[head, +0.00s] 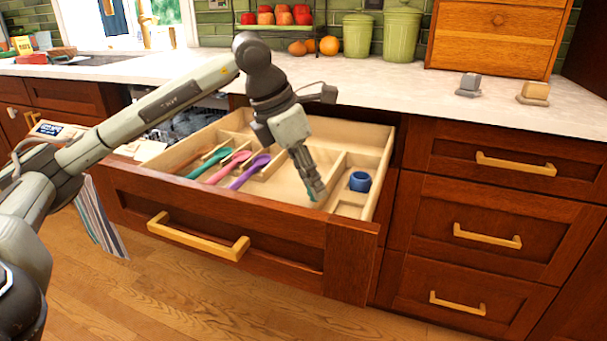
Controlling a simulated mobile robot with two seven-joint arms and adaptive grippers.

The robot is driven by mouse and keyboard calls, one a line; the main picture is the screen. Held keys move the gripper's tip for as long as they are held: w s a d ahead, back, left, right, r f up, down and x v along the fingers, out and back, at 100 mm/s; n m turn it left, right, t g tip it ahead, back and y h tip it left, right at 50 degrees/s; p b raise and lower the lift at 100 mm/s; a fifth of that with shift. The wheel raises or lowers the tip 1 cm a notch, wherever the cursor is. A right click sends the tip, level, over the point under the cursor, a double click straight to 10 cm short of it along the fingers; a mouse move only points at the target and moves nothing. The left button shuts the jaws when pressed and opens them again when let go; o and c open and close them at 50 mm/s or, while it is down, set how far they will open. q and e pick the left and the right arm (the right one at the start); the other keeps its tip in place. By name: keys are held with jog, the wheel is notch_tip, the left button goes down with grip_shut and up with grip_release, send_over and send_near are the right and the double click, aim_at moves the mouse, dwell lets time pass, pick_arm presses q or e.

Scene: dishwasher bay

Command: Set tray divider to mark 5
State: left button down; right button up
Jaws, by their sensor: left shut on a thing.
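The wooden tray (222,135) sits in the pulled-out drawer and is split into compartments by thin wooden walls. The tray divider (336,174) appears to be the thin wall just left of the blue cup. My left gripper (316,192) reaches down into the tray, its fingers closed at this wall, and the fingers hide part of it. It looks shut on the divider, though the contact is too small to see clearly. No numbered marks can be read, so the divider's setting cannot be told. My right gripper is not in view.
A blue cup (360,182) stands in the right compartment, close to my gripper. Red, teal (226,168) and purple (250,172) utensils lie in the left compartments. The drawer front (220,225) is nearest me. The countertop behind holds green canisters, fruit and a wooden cabinet.

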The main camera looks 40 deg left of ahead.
pick_arm(q)
jog(key=shift+w+d, duration=0.25)
jog(key=shift+d, duration=0.7)
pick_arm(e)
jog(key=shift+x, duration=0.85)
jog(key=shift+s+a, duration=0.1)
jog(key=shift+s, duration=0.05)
pick_arm(q)
jog(key=c, duration=1.3)
grip_release()
jog(key=shift+d, duration=0.2)
jog(key=shift+o, duration=0.2)
jog(key=shift+a, duration=0.1)
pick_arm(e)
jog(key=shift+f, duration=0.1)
pick_arm(q)
jog(key=shift+r, duration=0.25)
jog(key=v, duration=1.1)
jog(key=shift+s+r, duration=0.15)
jog(key=shift+r, duration=0.1)
jog(key=shift+a, duration=0.1)
